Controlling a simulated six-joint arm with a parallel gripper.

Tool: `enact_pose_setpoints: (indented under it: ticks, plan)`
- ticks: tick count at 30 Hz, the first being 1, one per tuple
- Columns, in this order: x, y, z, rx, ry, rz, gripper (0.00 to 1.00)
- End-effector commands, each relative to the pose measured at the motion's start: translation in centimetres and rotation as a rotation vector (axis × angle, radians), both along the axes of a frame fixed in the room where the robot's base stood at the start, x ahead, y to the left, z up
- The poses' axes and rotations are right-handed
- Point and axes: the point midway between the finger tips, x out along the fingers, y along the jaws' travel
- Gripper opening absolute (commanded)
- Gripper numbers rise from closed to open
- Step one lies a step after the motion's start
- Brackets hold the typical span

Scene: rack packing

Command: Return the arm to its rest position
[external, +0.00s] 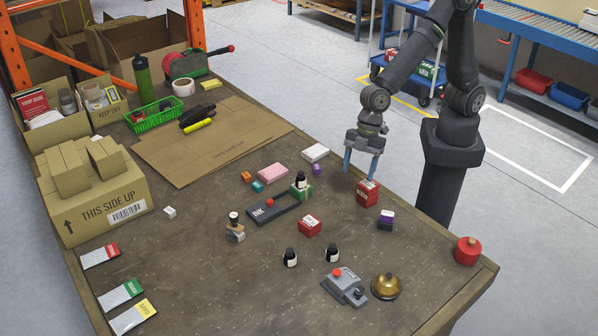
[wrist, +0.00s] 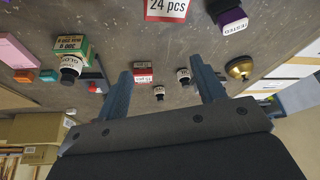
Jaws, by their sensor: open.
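My gripper (external: 361,172) hangs over the right side of the workbench with its two blue fingers pointing down. It is open, with nothing between the fingers; they also show apart in the wrist view (wrist: 163,82). A red box (external: 367,193) is just below and in front of the fingers in the external view. In the wrist view the red box (wrist: 167,8) reads "24 pcs" at the top edge. The dark rack labelled INK (external: 265,213) lies mid-bench with a red piece at it. A black bottle on a green box (external: 302,195) is by its far end.
Around are a second red box (external: 309,226), black bottles (external: 290,258), a purple-topped box (external: 385,220), a grey device (external: 344,288), a brass bell (external: 386,287) and a red can (external: 467,251). Cartons (external: 90,190) stand at left.

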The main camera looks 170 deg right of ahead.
Motion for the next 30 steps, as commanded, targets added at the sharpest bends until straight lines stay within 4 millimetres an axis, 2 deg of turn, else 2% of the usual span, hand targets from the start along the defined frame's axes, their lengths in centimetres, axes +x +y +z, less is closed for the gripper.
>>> enact_pose_setpoints:
  ticks: [1, 15, 30]
  plan:
    - [0.2, -1.1, 0.1, 0.0, -0.001, -0.007, 0.63]
    - [1.5, -10.5, 0.5, 0.003, -0.008, -0.051, 0.63]
    - [0.6, -20.4, 0.5, 0.005, -0.009, -0.102, 0.63]
